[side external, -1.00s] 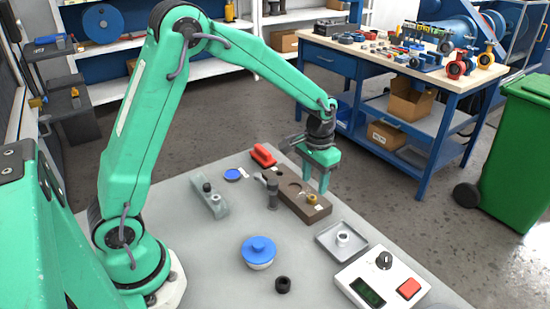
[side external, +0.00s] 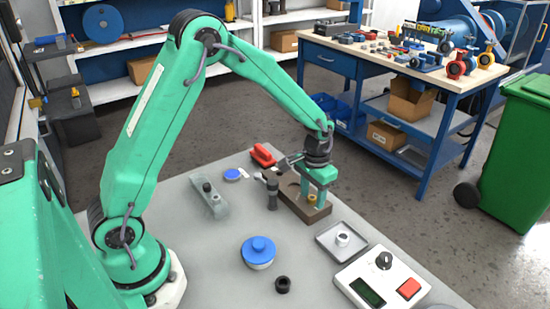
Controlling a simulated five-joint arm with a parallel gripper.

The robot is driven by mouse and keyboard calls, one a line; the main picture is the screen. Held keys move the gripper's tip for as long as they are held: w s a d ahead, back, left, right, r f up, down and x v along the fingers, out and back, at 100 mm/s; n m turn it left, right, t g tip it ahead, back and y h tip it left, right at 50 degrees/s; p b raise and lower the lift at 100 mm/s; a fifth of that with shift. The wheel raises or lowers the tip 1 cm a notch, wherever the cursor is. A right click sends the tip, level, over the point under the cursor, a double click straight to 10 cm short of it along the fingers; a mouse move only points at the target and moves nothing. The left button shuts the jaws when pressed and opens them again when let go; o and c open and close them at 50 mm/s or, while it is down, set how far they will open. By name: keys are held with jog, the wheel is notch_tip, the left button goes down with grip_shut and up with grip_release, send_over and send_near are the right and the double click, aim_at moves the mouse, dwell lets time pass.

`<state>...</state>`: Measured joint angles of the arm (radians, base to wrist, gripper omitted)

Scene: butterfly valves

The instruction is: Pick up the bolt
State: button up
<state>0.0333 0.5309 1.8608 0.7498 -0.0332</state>
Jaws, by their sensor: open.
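A brown block (side external: 289,193) lies on the grey table. A small brass-coloured piece (side external: 312,199), which looks like the bolt, stands at the block's near right end. It is too small to make out its shape. My green gripper (side external: 314,192) points down over that end of the block, with its jaws open. Its fingers reach down about the brass piece; I cannot tell whether they touch it.
A dark upright cylinder (side external: 272,195) stands left of the block. A grey tray (side external: 325,240) with a pale ring (side external: 342,239) is in front, beside a white control box (side external: 379,281). A red-handled item (side external: 263,155), a blue-topped part (side external: 258,249) and a black ring (side external: 283,284) lie around.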

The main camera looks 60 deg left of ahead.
aim_at(313, 200)
grip_shut()
jog(key=shift+r, duration=0.2)
jog(key=shift+r, duration=0.55)
jog(key=r, duration=0.3)
jog(key=shift+s+d+r, duration=0.1)
jog(key=shift+s+d, duration=0.1)
jog(key=shift+d, duration=0.15)
jog(key=s+d+r, duration=0.6)
jog(key=d, duration=0.3)
jog(key=shift+r, duration=0.2)
jog(key=shift+r, duration=0.1)
